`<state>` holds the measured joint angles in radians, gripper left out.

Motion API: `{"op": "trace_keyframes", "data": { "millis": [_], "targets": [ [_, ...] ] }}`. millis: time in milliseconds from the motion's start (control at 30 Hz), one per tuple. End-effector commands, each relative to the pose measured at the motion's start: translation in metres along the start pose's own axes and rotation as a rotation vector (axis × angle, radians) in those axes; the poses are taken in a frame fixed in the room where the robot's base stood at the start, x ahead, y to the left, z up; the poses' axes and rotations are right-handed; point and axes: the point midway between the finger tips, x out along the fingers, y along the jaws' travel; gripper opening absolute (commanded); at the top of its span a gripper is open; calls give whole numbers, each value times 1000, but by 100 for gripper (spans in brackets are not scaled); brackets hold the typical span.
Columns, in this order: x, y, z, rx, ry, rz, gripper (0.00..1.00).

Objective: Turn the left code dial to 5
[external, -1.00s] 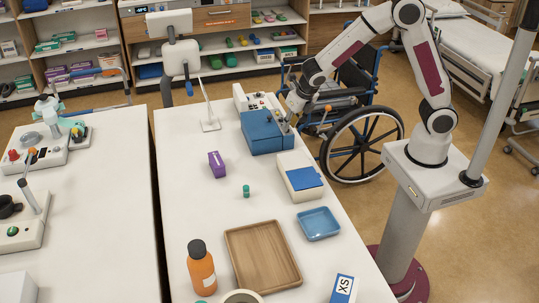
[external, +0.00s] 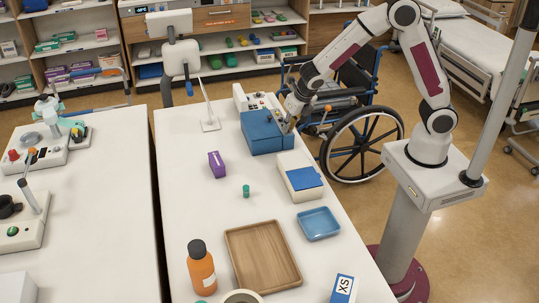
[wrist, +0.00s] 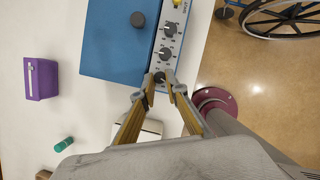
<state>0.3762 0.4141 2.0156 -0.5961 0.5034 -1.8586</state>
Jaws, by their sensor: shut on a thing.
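A blue box (external: 258,131) stands at the right edge of the white table. In the wrist view, the blue box (wrist: 115,35) carries a light grey panel with a row of three dark dials. The left code dial (wrist: 159,76) is the lowest of the row in that view. The middle dial (wrist: 164,53) and the far dial (wrist: 168,28) are free. My gripper (wrist: 160,85) is shut on the left code dial, one finger on each side. In the external view my gripper (external: 287,124) is at the box's right side and hides the dials. The dial's setting is not readable.
A white box with a blue top (external: 302,180) stands close in front of the blue box. A grey control unit (external: 257,97) is behind it. A purple box (external: 217,165) and a green cylinder (external: 246,191) lie left. A wheelchair (external: 355,130) stands beside the table.

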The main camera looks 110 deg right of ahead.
Motion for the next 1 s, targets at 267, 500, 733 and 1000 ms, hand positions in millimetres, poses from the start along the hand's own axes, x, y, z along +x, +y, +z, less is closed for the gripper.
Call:
{"op": "trace_keyframes", "data": {
  "millis": [267,500,733,1000],
  "targets": [
    [0,2,0,114,0,-47,0],
    [0,3,0,218,0,-90,0],
    [0,3,0,237,0,-98,0],
    [0,3,0,236,0,-98,21]
  ]
}}
